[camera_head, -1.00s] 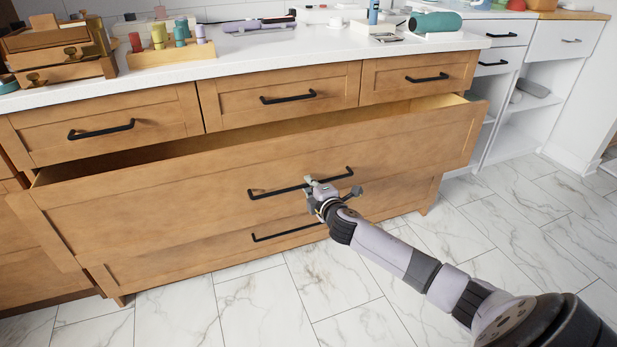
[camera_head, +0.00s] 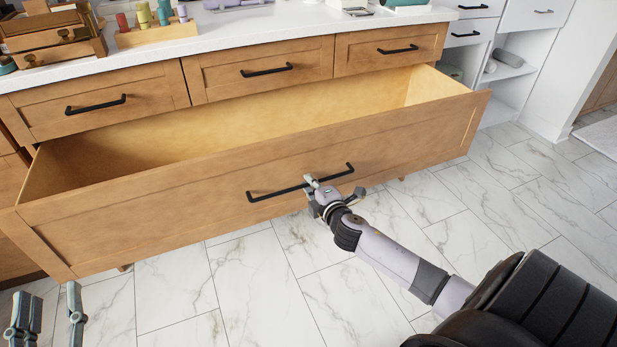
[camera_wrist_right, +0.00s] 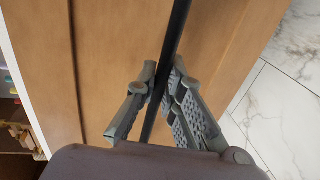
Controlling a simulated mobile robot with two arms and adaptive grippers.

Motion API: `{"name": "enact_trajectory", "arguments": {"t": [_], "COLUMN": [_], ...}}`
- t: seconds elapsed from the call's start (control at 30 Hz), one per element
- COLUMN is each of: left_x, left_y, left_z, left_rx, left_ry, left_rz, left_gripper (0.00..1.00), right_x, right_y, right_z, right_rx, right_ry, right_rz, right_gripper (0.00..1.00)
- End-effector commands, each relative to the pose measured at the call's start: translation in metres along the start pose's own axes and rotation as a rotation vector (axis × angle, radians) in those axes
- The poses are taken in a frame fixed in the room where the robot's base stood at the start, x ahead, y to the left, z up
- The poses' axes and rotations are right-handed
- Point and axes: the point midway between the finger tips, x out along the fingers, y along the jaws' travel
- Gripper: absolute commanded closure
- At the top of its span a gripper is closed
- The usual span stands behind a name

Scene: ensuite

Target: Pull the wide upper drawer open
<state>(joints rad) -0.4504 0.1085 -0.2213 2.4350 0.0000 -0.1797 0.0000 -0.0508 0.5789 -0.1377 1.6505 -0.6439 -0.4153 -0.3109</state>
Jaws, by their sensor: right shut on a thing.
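The wide upper drawer (camera_head: 150,213) of the wooden vanity stands far out in the head view, and its bare interior shows empty. Its black bar handle (camera_head: 276,191) runs across the front. My right gripper (camera_head: 314,188) is shut on the handle, right of its middle. In the right wrist view the handle (camera_wrist_right: 178,40) passes between the fingers of my right gripper (camera_wrist_right: 160,85). My left gripper (camera_head: 48,312) is at the lower left corner in the head view, below the drawer's left end, with its two fingers apart and nothing between them.
Three small drawers (camera_head: 262,70) above are shut. The white counter (camera_head: 230,30) holds a wooden box (camera_head: 50,35) and several coloured bottles (camera_head: 150,14). White shelving (camera_head: 510,75) stands at the right. The marble tile floor (camera_head: 270,290) before the drawer is clear.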

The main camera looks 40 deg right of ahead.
Motion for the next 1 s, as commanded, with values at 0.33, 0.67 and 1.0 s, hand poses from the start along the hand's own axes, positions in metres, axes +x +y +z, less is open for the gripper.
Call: {"name": "enact_trajectory", "arguments": {"t": [0.33, 0.67, 1.0], "left_x": [-0.0011, -0.0011, -0.0011], "left_y": [-0.0015, -0.0016, -0.0016], "left_z": [0.0109, 0.0109, 0.0106], "left_rx": [0.002, 0.002, 0.002], "left_ry": [-0.061, -0.060, -0.059], "left_rz": [-0.003, -0.003, -0.004], "left_gripper": [0.60, 0.60, 0.60], "right_x": [-0.0055, -0.0054, -0.0052], "right_y": [-0.0014, -0.0014, -0.0009], "right_z": [0.0001, 0.0000, 0.0000], "right_rx": [-0.001, 0.000, 0.000], "right_ry": [0.000, 0.000, 0.000], "right_rz": [0.000, 0.000, 0.001], "right_gripper": [1.00, 0.89, 0.71]}}
